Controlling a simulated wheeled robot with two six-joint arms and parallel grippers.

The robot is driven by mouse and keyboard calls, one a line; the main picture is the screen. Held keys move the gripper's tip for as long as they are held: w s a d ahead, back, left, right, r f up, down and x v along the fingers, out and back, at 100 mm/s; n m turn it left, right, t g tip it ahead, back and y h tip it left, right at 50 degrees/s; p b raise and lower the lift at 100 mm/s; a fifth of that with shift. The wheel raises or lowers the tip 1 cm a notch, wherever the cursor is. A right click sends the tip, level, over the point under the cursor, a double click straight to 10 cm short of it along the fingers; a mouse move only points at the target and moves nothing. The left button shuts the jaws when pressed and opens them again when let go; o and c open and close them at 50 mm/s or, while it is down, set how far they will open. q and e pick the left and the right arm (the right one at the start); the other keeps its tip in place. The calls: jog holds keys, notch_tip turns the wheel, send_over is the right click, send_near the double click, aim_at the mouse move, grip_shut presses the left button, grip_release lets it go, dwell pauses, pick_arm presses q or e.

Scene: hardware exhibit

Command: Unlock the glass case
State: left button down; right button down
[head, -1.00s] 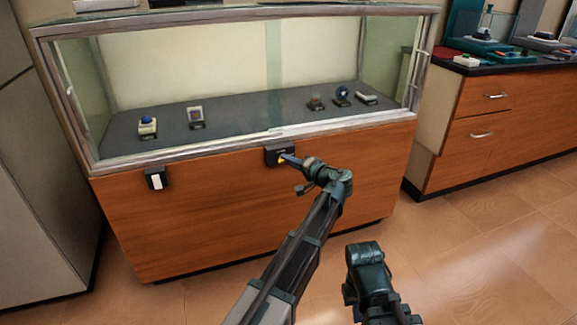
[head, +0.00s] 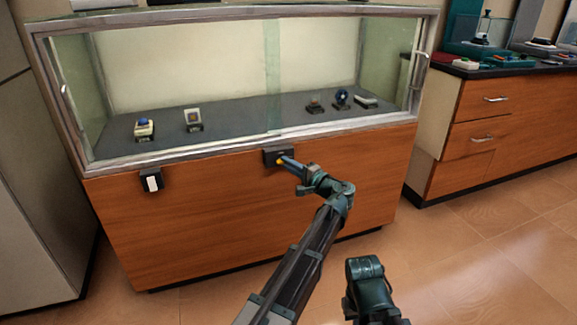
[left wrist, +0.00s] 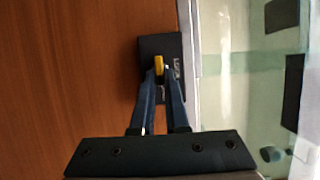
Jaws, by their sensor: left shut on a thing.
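The glass case (head: 265,148) has a metal frame on an orange-brown wooden base. A small black lock box (head: 270,157) is fixed just under the frame near the middle; it also shows in the left wrist view (left wrist: 172,48) with lettering on it. A yellow key-like piece (head: 281,161) is at the box's face. My left gripper (head: 286,162) is at the box, its blue fingers shut on the yellow piece (left wrist: 158,63). The fingers hide part of it, so I cannot tell how deep it sits. My right gripper's fingers are not in view.
Several small exhibits, such as a blue-topped one (head: 144,128), stand inside the case. A wooden drawer cabinet (head: 490,125) stands at right. The floor (head: 470,240) in front is clear.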

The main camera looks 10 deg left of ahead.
pick_arm(q)
jog(key=c, duration=0.9)
grip_release()
